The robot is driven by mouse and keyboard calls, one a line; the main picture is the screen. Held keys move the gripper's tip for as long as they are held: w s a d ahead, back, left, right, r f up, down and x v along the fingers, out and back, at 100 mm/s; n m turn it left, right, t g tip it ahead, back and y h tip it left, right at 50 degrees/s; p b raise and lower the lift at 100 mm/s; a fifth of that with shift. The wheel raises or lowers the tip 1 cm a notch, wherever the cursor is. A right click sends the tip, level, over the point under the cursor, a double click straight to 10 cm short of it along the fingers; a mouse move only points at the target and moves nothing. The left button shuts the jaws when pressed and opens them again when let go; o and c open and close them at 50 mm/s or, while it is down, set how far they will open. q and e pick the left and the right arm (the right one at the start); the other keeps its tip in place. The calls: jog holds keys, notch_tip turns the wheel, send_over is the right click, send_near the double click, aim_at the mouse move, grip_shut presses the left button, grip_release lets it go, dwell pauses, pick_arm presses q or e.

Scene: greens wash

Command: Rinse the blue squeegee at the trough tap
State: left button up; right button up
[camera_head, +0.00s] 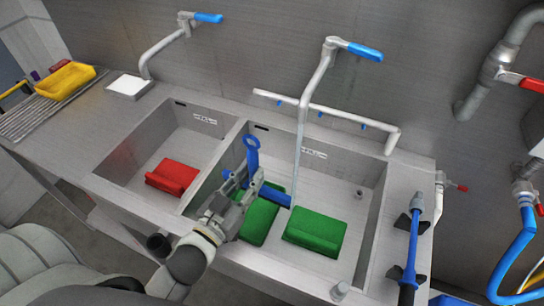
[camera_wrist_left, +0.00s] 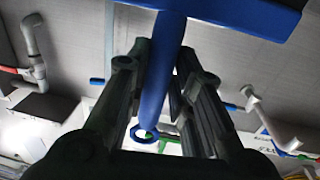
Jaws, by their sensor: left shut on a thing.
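My left gripper (camera_head: 240,196) is shut on the handle of the blue squeegee (camera_head: 252,148) over the right basin of the trough (camera_head: 372,215). The handle's ring end points up, and the blue head (camera_head: 275,198) is low, partly hidden by the gripper. The squeegee also shows between the fingers in the left wrist view (camera_wrist_left: 160,85). The trough tap (camera_head: 318,78) has a blue lever (camera_head: 365,52). A thin pale stream (camera_head: 297,155) runs down from its spout and appears to meet the right end of the squeegee head. My right gripper is not in view.
Green blocks (camera_head: 314,231) lie in the right basin under the squeegee. A red block (camera_head: 172,177) lies in the left basin, below a second blue-levered tap (camera_head: 165,50). A white rail (camera_head: 340,115) runs behind.

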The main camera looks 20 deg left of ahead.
pick_arm(q)
jog(key=shift+r, duration=0.1)
dwell(0.3)
jog(key=shift+s+a+r+p, duration=0.1)
jog(key=shift+s+r+p, duration=0.15)
jog(key=shift+s+p, duration=0.1)
jog(key=s+r+p, duration=0.1)
jog(key=s, duration=0.1)
jog(key=s+a+r+p, duration=0.1)
jog(key=s+r+p, duration=0.1)
jog(key=shift+a+r, duration=0.2)
